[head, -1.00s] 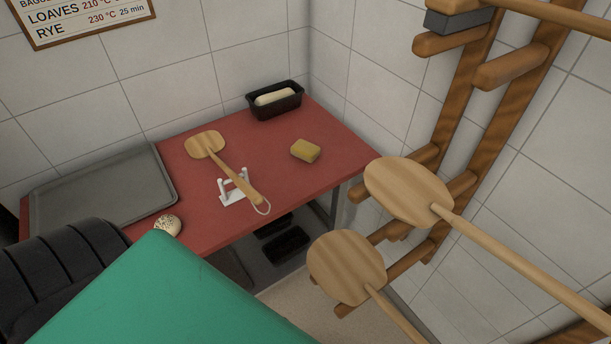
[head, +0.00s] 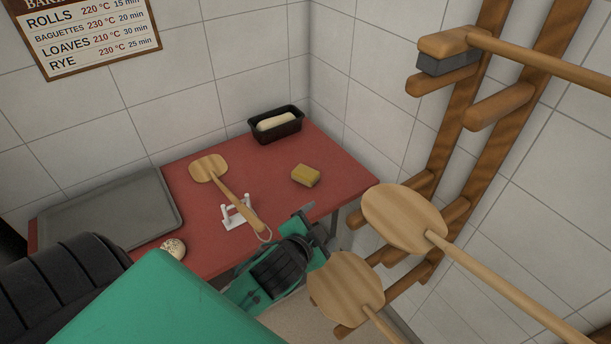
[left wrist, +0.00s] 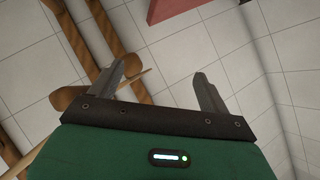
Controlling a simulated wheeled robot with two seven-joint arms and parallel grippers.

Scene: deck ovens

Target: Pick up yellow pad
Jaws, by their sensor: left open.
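The yellow pad (head: 306,175) lies on the right part of the red table (head: 340,185) in the head view. My left gripper (head: 312,222) is at the table's front edge, nearer to me than the pad and apart from it. In the left wrist view its two fingers (left wrist: 165,80) are spread with nothing between them. The pad is not seen in the left wrist view. My right gripper does not show.
A wooden peel (head: 226,188) rests on a small white stand (head: 237,212). A black loaf tin (head: 277,126) stands at the back, a grey tray (head: 110,214) at the left, a speckled roll (head: 172,248) in front. Long-handled wooden peels (head: 403,217) hang on a wall rack at right.

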